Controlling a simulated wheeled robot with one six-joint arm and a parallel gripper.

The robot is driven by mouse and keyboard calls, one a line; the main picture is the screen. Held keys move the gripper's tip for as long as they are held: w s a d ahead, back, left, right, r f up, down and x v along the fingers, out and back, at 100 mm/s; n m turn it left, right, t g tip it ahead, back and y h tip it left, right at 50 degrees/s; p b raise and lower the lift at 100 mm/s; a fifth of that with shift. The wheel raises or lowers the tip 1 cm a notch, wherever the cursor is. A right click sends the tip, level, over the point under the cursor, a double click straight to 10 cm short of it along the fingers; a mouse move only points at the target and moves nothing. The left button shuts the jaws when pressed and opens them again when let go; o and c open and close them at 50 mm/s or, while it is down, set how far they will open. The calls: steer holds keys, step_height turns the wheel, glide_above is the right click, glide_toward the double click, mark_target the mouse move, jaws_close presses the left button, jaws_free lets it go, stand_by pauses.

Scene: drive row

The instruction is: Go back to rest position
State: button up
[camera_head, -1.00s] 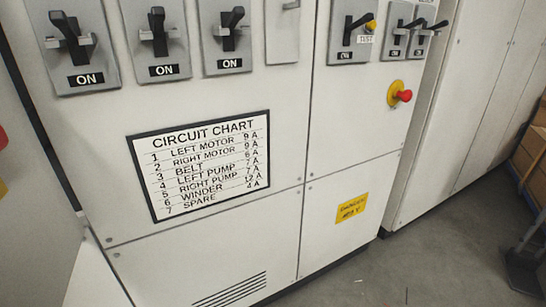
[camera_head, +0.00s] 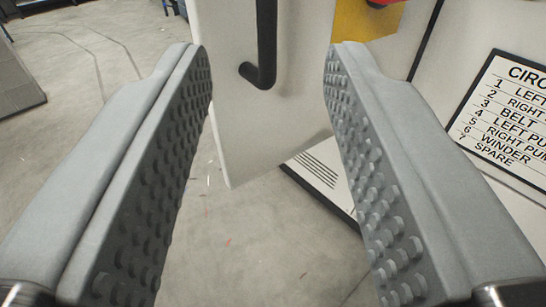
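My gripper (camera_head: 268,62) is open, with its two grey, studded fingers wide apart and nothing between them. Beyond the fingers is a white door or panel (camera_head: 300,110) with a black bar handle (camera_head: 265,45). The gripper looks apart from the handle, though the exact distance is hard to tell. The circuit chart (camera_head: 510,115) is on the white cabinet at the right, cut off by the picture edge. The switches are out of view.
A vent (camera_head: 322,170) is low on the cabinet. Grey floor (camera_head: 235,240) is open below and at the left. A grey object (camera_head: 15,80) stands far left.

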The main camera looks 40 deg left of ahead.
steer(key=shift+s, duration=0.1)
stand_by(0.4)
steer(key=s+a+r+m+t+h, duration=0.2)
steer(key=r+t+h, duration=0.25)
steer(key=r, duration=0.35)
steer(key=s+a+r+m+t+h, duration=0.2)
steer(key=a+r+t+h, duration=0.1)
steer(key=r+h, duration=0.3)
steer(key=s+a+f+m+g+h, duration=0.1)
steer(key=s+a+m+g, duration=0.2)
steer(key=s, duration=1.1)
steer(key=shift+s+a+m+h, duration=0.4)
steer(key=shift+a+m, duration=0.4)
steer(key=shift+a, duration=0.4)
